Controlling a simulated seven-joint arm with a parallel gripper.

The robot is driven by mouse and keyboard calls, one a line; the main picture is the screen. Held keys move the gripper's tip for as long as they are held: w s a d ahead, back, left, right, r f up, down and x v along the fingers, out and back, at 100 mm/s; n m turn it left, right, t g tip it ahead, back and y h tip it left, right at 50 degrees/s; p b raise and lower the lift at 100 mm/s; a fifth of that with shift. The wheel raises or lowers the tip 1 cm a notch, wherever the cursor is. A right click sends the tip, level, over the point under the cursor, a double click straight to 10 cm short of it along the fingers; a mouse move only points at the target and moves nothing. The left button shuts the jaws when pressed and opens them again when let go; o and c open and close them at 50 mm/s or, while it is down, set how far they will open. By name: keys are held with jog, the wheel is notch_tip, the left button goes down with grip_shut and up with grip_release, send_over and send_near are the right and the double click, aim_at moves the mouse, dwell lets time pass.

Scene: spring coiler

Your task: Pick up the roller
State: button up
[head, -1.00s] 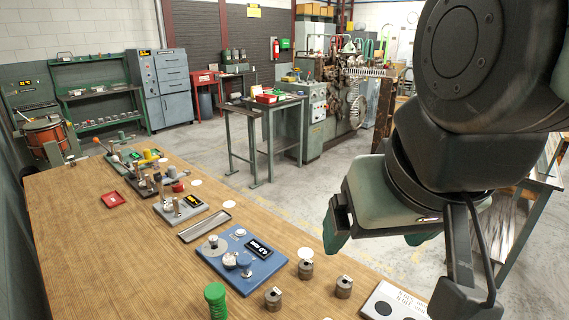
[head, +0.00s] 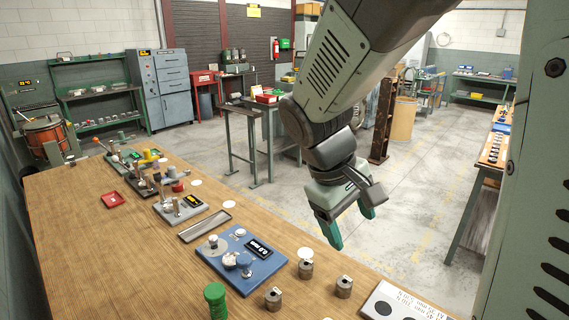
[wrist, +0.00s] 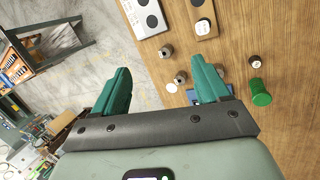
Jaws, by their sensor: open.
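Small grey metal cylinders stand on the near right part of the wooden bench, and I cannot tell which is the roller: one (head: 305,269), a second (head: 343,288) and a third (head: 273,299). In the wrist view, one grey cylinder (wrist: 166,51) and another (wrist: 180,77) show on the bench, beyond and between my fingers. My gripper (head: 352,230) has green fingers, open and empty, pointing down above and beyond the bench's right edge. It also shows in the wrist view (wrist: 160,66), with a wide gap between the fingers.
A blue gauge device (head: 240,258) with a display, a green ribbed knob (head: 215,301) and a white plate with dark round spots (head: 395,304) are near the cylinders. A grey tray (head: 204,226) and a red tray (head: 113,199) lie farther back. The bench's left part is clear.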

jog(key=w+a+f+n+h, duration=0.1)
jog(key=w+f+n+h, duration=0.55)
jog(key=f, duration=0.95)
jog(key=n+t+h, duration=0.2)
jog(key=n+t, duration=0.1)
jog(key=n, duration=0.6)
send_near(342, 284)
jog(key=shift+w+d+f+m, duration=0.25)
jog(key=shift+w+d+f, duration=0.3)
jog(key=shift+w+d, duration=0.3)
jog(key=shift+d+f+h, duration=0.15)
jog(key=shift+f+h, duration=0.05)
jog(key=shift+h, duration=0.05)
jog(key=x, duration=1)
jog(key=shift+s+d+f, duration=0.15)
jog(key=shift+f, duration=0.25)
jog(key=c, duration=1.4)
